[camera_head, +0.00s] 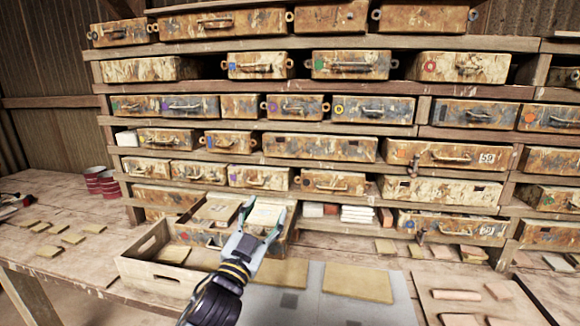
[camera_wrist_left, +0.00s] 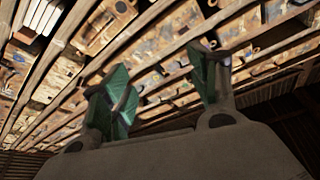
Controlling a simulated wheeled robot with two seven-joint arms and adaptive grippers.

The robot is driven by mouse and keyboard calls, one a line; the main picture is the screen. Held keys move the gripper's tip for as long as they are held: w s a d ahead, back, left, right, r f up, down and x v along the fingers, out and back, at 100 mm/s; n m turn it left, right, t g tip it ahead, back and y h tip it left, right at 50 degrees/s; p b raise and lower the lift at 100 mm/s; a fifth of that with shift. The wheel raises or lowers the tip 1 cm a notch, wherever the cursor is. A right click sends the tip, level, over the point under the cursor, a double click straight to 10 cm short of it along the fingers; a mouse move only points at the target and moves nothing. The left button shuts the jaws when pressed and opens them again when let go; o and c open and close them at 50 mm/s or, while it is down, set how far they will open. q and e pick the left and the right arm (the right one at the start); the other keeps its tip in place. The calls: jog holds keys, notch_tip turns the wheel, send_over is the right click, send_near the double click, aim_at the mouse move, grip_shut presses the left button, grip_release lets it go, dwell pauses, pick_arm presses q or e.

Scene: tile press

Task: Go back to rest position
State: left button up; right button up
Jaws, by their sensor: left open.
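My left gripper (camera_head: 262,218) is raised over the workbench, in front of the lower shelf drawers. Its two fingers are spread and I see nothing held between them. In the left wrist view the same open fingers (camera_wrist_left: 160,90) show green pads, with the drawer rack beyond them. An open drawer (camera_head: 215,210) with light tiles in it sticks out behind the gripper, which hides part of it. My right gripper is not in view.
A rack of rusty drawers (camera_head: 320,148) fills the back. A wooden crate (camera_head: 140,268) stands left of my arm. Grey mats with a yellowish tile (camera_head: 358,283) lie to the right. Small tiles (camera_head: 72,239) and red tins (camera_head: 100,182) sit at left.

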pick_arm(q)
jog(key=s+a+f+n+g+y, duration=0.3)
jog(key=a+f+g, duration=0.15)
jog(key=f, duration=0.65)
jog(key=s+a+f+n+g+y, duration=0.2)
jog(key=a+f+n+g+y, duration=0.15)
jog(key=a+f, duration=0.45)
jog(key=s+a+f+g, duration=0.2)
jog(key=s+f+g, duration=0.2)
jog(key=s+f, duration=0.55)
jog(key=s+a+f+g, duration=0.2)
jog(key=s+f+g, duration=0.3)
jog(key=s+f, duration=0.5)
jog(key=s+a+f+g, duration=0.1)
jog(key=s+f, duration=0.1)
jog(key=f, duration=1.4)
jog(key=s+f, duration=0.2)
jog(key=f, duration=1.4)
jog(key=s+a+f, duration=0.3)
jog(key=s+f, duration=0.6)
jog(key=s, duration=0.1)
jog(key=s+a+f+g+y, duration=0.1)
jog(key=s+a+f, duration=0.2)
jog(key=s+f, duration=0.7)
jog(key=shift+s+a+f, duration=0.2)
jog(key=shift+s+a, duration=0.1)
jog(key=shift+s, duration=0.2)
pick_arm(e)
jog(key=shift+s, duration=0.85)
